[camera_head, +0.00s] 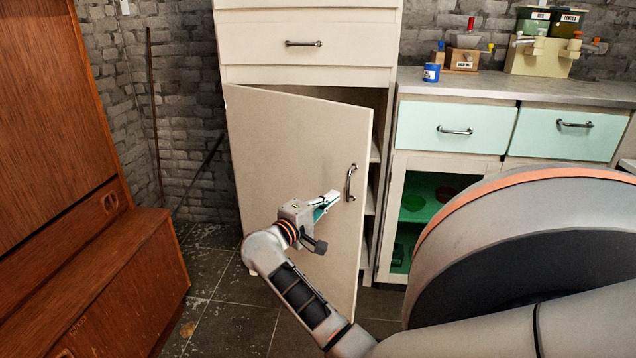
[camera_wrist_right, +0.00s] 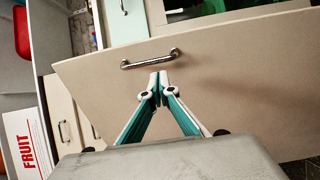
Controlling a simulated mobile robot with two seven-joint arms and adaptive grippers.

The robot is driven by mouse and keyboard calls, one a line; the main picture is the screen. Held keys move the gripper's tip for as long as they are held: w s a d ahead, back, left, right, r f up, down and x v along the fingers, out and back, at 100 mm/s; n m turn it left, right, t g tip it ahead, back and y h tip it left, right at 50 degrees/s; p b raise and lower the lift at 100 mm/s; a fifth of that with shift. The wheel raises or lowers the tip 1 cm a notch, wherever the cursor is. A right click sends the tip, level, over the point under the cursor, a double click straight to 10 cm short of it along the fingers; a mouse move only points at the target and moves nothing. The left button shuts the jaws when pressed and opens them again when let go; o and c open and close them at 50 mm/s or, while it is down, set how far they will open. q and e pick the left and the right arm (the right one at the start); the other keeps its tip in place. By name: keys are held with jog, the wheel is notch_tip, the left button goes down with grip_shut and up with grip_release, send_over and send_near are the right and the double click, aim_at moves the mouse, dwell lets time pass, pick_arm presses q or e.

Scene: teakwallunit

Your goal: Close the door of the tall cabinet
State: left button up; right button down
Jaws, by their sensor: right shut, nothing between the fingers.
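The tall cabinet (camera_head: 305,75) is cream, and its lower door (camera_head: 265,150) is partly open, hinged at the left, with its free right edge swung out toward me. A dark gap shows behind the door. A metal bar handle (camera_head: 351,183) is near that free edge. My right gripper (camera_head: 334,198) is in front of the door, just left of the handle, with its fingers shut and empty. In the right wrist view the shut fingertips (camera_wrist_right: 159,77) are close to the handle (camera_wrist_right: 150,58); I cannot tell whether they touch the door. My left gripper is out of view.
A brown wooden unit (camera_head: 120,290) stands at the left. A counter (camera_head: 500,85) with pale green drawers adjoins the cabinet at the right. Bare tiled floor (camera_head: 235,315) lies in front of the door. A white box marked FRUIT (camera_wrist_right: 28,145) shows in the wrist view.

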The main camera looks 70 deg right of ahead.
aim_at(342, 190)
jog(key=x, duration=0.5)
jog(key=shift+d+b, duration=0.1)
jog(key=shift+b, duration=0.2)
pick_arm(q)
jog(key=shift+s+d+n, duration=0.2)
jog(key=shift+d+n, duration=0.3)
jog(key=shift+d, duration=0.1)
pick_arm(e)
jog(key=shift+d, duration=0.1)
jog(key=shift+d, duration=0.1)
